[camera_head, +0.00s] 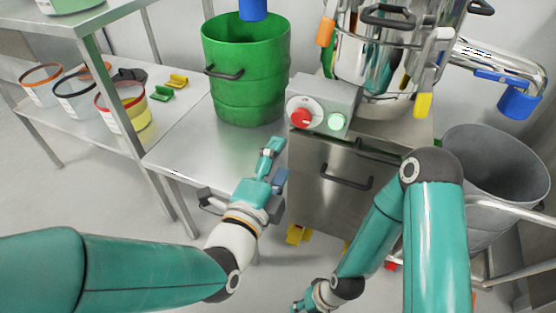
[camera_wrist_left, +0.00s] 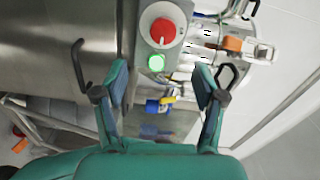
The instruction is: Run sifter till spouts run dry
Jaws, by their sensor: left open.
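The steel sifter (camera_head: 385,60) stands at upper right on a steel cabinet (camera_head: 330,180). Its control box (camera_head: 345,95) carries a red knob (camera_head: 300,117) on a white dial and a lit green button (camera_head: 336,122). Both also show in the left wrist view, the knob (camera_wrist_left: 163,31) above the button (camera_wrist_left: 156,63). One blue-ended spout (camera_head: 252,8) hangs over a green drum (camera_head: 245,75); another (camera_head: 517,104) points at a grey bin (camera_head: 505,155). I see no material falling. My left gripper (camera_head: 273,163) is open and empty, just before the box. My right gripper (camera_head: 300,305) is small and partly cut off.
The green drum stands on a steel table (camera_head: 195,140). A shelf rack at left holds several tubs (camera_head: 40,85), a green scoop (camera_head: 161,93) and a yellow scoop (camera_head: 177,80). The cabinet has a dark handle (camera_head: 346,178). A rail (camera_head: 520,210) runs at right.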

